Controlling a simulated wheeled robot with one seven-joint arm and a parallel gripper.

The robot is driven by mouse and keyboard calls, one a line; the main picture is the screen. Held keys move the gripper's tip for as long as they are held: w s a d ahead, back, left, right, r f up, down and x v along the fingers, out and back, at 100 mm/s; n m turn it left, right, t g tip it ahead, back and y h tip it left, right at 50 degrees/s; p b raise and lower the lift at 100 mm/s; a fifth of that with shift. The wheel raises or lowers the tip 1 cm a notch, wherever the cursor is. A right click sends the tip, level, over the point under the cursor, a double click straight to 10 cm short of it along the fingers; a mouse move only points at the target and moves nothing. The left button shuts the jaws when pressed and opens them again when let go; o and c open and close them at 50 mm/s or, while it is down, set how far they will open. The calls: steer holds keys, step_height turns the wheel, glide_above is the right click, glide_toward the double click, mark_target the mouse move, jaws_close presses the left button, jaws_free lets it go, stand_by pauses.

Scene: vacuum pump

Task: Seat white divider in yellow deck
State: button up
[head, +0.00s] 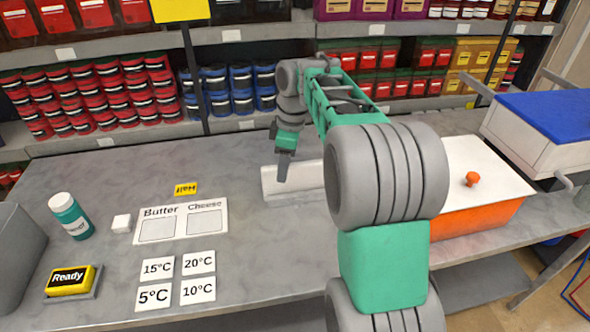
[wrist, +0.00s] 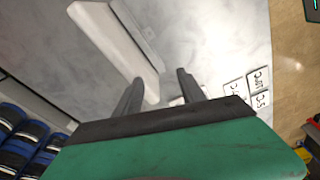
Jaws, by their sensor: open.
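A long white piece (head: 300,180), which looks like the divider, stands on the grey table in the middle of the head view, partly hidden by my gripper and arm. In the wrist view the white piece (wrist: 118,48) runs from upper left toward the fingers, with its near end between them in the picture. My gripper (head: 283,178) points down in front of its left part. In the wrist view my gripper (wrist: 160,85) is open with a wide gap; I cannot tell whether it touches the piece. No yellow deck is clearly recognisable.
A Butter/Cheese board (head: 181,222), several temperature cards (head: 177,280), a yellow Half tag (head: 186,188), a small white cube (head: 121,223), a bottle (head: 70,216) and a yellow Ready block (head: 70,280) lie left. An orange box (head: 485,214) with white lid stands right. Shelves line the back.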

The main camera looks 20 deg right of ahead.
mark_target(295, 175)
steer(key=w+d+n, duration=0.2)
steer(key=d, duration=0.1)
steer(key=w+d+n+p, duration=0.1)
steer(key=d, duration=0.1)
steer(key=shift+w+d+f+n+g, duration=0.15)
steer(key=shift+w+f+n+g, duration=0.15)
steer(key=shift+w+f+g, duration=0.1)
steer(key=f, duration=0.8)
steer(key=shift+a, duration=0.4)
steer(key=shift+r, duration=0.1)
steer(key=shift+c, duration=0.6)
jaws_close()
